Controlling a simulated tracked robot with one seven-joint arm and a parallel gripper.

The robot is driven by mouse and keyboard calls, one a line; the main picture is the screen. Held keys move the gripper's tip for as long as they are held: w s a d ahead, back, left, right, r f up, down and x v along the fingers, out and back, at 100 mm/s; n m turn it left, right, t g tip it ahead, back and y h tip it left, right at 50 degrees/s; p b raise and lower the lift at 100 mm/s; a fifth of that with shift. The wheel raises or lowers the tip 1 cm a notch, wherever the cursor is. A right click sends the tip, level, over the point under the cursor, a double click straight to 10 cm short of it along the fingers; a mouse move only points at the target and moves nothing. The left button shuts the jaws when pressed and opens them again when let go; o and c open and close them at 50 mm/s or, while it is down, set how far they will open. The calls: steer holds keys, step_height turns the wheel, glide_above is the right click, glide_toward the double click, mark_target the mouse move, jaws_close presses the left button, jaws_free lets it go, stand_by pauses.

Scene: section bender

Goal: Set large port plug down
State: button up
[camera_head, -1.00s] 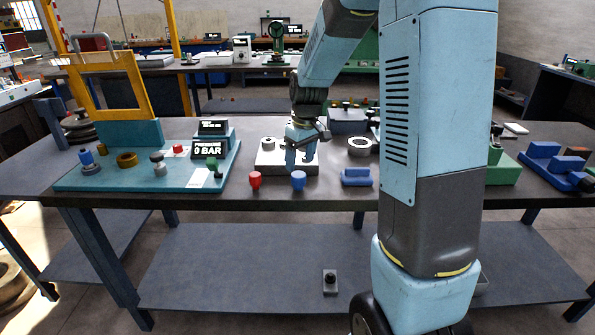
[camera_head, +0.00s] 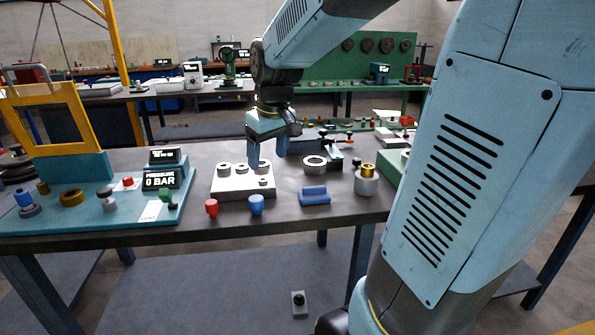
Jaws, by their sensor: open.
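My gripper (camera_head: 267,153) is open, its two blue fingers apart and pointing down over the back right of a pale metal block (camera_head: 240,187). Nothing shows between the fingers. The block carries several short round ring-like pieces on top. A red plug-like piece (camera_head: 211,208) and a slightly larger blue plug-like piece (camera_head: 256,205) stand in front of the block near the table's front edge. I cannot tell which piece is the large port plug. Whether a fingertip touches the block or a ring is unclear.
A blue holder (camera_head: 314,196) and a metal ring (camera_head: 315,164) lie right of the block, with a brass-topped cylinder (camera_head: 367,180) beyond. A teal pressure panel (camera_head: 95,213) with a yellow frame (camera_head: 52,118) fills the left. My arm hides the right side.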

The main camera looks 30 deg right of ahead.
steer(key=s+r+m+t, duration=0.2)
steer(key=s+m, duration=0.1)
steer(key=s, duration=1.3)
steer(key=shift+a+r+t, duration=0.2)
steer(key=shift+r+t, duration=0.1)
steer(key=shift+r, duration=0.1)
